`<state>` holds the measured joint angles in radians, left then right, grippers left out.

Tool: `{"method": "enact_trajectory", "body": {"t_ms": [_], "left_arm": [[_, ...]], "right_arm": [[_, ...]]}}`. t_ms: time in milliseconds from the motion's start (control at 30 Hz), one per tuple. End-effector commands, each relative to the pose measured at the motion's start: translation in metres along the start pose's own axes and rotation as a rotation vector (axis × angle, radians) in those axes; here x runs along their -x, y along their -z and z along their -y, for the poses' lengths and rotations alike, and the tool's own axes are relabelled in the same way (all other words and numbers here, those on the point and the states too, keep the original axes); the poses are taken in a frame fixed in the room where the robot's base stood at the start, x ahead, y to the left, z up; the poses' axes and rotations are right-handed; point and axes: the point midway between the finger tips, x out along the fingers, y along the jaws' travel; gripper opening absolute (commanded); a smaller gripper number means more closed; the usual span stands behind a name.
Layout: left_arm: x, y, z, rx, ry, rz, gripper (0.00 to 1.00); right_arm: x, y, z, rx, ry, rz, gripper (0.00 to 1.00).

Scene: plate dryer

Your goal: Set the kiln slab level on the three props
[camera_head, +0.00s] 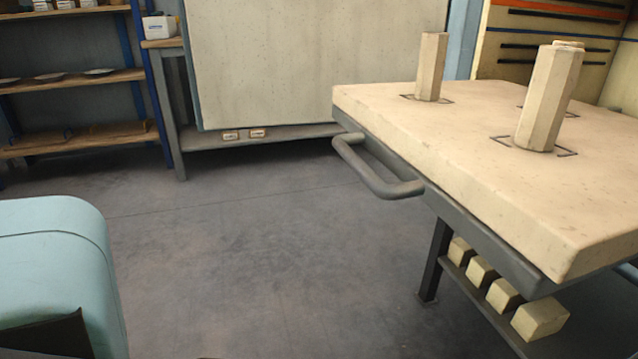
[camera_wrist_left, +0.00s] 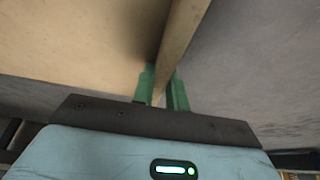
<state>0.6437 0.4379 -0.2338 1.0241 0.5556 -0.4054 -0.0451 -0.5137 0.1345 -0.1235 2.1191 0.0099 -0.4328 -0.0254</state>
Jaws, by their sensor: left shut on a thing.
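In the left wrist view my left gripper (camera_wrist_left: 162,90) has its green fingers shut on the edge of a pale kiln slab (camera_wrist_left: 85,40). The slab's broad face fills the upper left of that view, and its narrow edge runs up from between the fingers. The slab and left fingers do not show in the head view. Two upright faceted props, a far-left one (camera_head: 431,66) and a near one (camera_head: 550,98), stand on outlined marks on the thick cream table top (camera_head: 440,150). A third prop is almost wholly hidden behind the near one. My right gripper is out of view.
A grey bar handle (camera_head: 375,170) juts from the table's left side. Several cream blocks (camera_head: 540,319) lie on its lower shelf. A large pale panel (camera_head: 315,60) stands behind, with shelving (camera_head: 80,80) at left. The floor (camera_head: 230,240) between is clear.

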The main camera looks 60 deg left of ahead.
Motion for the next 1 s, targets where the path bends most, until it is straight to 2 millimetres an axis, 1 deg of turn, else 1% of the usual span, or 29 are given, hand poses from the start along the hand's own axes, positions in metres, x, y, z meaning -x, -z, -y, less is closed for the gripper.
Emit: {"method": "enact_trajectory", "body": {"t_ms": [467,900,1000], "left_arm": [[0.0,-0.0003,0.0,0.0,0.0,0.0,0.0],[0.0,-0.0004,0.0,0.0,0.0,0.001,0.0],[0.0002,0.0026,-0.0005,0.005,-0.002,-0.005,0.0]], "right_arm": [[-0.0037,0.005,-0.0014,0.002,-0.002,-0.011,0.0],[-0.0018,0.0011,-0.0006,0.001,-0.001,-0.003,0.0],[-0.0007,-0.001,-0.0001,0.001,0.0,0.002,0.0]]}}
